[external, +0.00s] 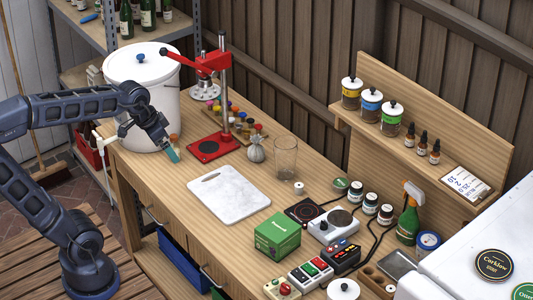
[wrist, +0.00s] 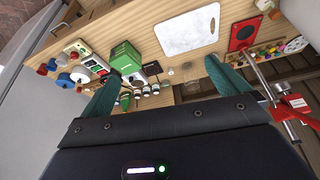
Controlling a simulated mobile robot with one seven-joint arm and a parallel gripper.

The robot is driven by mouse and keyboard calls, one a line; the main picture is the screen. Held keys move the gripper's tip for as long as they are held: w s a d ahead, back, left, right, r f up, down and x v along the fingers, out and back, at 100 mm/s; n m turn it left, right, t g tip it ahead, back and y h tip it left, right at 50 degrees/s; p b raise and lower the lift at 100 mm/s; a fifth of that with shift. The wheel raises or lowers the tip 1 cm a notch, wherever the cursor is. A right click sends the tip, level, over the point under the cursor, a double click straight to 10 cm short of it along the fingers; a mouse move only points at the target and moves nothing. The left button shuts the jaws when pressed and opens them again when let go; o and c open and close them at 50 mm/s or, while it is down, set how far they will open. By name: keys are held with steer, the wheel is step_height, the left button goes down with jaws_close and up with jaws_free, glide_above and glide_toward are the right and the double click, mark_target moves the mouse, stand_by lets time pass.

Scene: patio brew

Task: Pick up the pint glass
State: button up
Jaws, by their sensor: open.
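The clear pint glass (external: 286,158) stands upright on the wooden bench (external: 150,176), behind and right of the white cutting board (external: 229,194) in the external view. My gripper (external: 172,153) is in front of the white bucket, left of the cutting board and well away from the glass. In the wrist view my gripper (wrist: 162,72) shows two teal fingers spread wide with nothing between them.
The white lidded bucket (external: 128,100) and red bottle capper (external: 222,95) stand at the left. A green box (external: 277,237) and hotplate (external: 333,226) are nearer the camera.

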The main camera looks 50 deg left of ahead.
steer(key=w+m+h, duration=0.1)
steer(key=w+m, duration=0.1)
steer(key=w, duration=1.1)
steer(key=w+a+f+m+h, duration=0.1)
steer(key=w+f, duration=0.3)
steer(key=w, duration=0.6)
steer(key=w+a+f+m, duration=0.1)
steer(key=w+f, duration=0.4)
steer(key=w, duration=0.6)
steer(key=m+h, duration=0.1)
glide_toward(289, 146)
steer(key=s+d+r, duration=0.3)
steer(key=shift+a+f+t, duration=0.15)
steer(key=shift+f+t, duration=0.2)
steer(key=shift+t, duration=0.05)
steer(key=x, duration=1)
steer(key=shift+f, duration=0.2)
steer(key=shift+a, duration=0.1)
steer(key=c, duration=1.6)
steer(key=shift+r, duration=0.15)
